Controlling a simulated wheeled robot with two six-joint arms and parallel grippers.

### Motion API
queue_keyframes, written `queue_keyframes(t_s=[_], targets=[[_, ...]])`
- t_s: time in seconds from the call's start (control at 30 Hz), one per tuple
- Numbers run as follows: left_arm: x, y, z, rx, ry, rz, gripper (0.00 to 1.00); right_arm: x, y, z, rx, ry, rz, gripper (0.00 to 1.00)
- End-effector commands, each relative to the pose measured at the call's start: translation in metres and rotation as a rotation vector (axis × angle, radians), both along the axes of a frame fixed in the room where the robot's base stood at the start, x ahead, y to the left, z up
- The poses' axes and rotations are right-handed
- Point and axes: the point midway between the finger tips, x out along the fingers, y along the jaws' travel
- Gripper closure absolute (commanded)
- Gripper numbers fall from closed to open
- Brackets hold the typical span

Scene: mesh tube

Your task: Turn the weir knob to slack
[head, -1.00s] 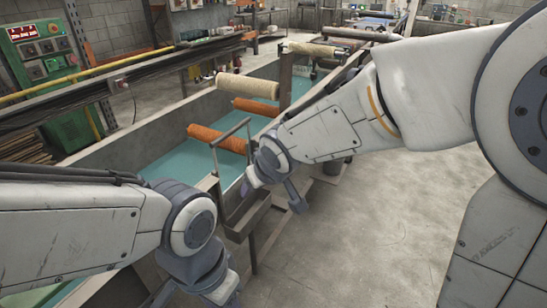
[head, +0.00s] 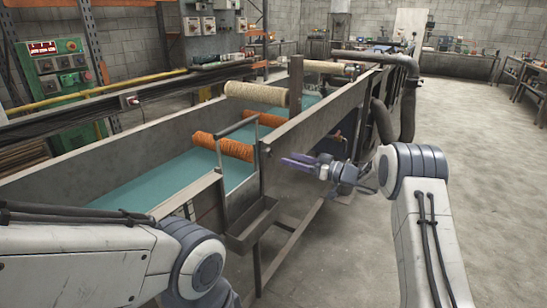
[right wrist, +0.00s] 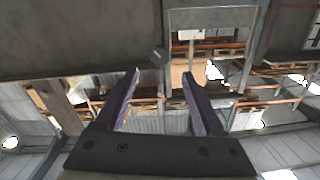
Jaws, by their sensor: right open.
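A small dark knob (head: 265,150) sits on the outer side of the tank wall, beside the upright metal frame; it is too small to read its setting. A small grey knob-like piece (right wrist: 158,56) shows beyond the fingers in the right wrist view, at the wall's edge. I take it for the same knob. My right gripper (head: 290,160) is open, with purple-grey fingers pointing left toward the tank wall, a little right of the knob and apart from it. It also shows open and empty in the right wrist view (right wrist: 158,85). My left gripper is out of view.
The long grey tank (head: 325,110) holds teal liquid (head: 160,180), with orange rollers (head: 222,146) and a cream roller (head: 256,93) across it. A metal trough (head: 252,225) hangs outside the wall below the frame. Hoses (head: 405,100) stand farther right. The floor at right is clear.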

Motion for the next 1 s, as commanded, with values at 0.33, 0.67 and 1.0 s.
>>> queue_keyframes(t_s=[0.33,0.67,1.0], targets=[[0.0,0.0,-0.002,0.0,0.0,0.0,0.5,0.036,0.05,-0.001,-0.001,0.0,0.001,0.29],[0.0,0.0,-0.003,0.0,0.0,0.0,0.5,0.044,0.061,0.0,0.0,0.0,-0.002,0.29],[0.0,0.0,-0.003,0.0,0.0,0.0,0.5,0.044,0.06,0.0,-0.001,0.001,-0.003,1.0]])
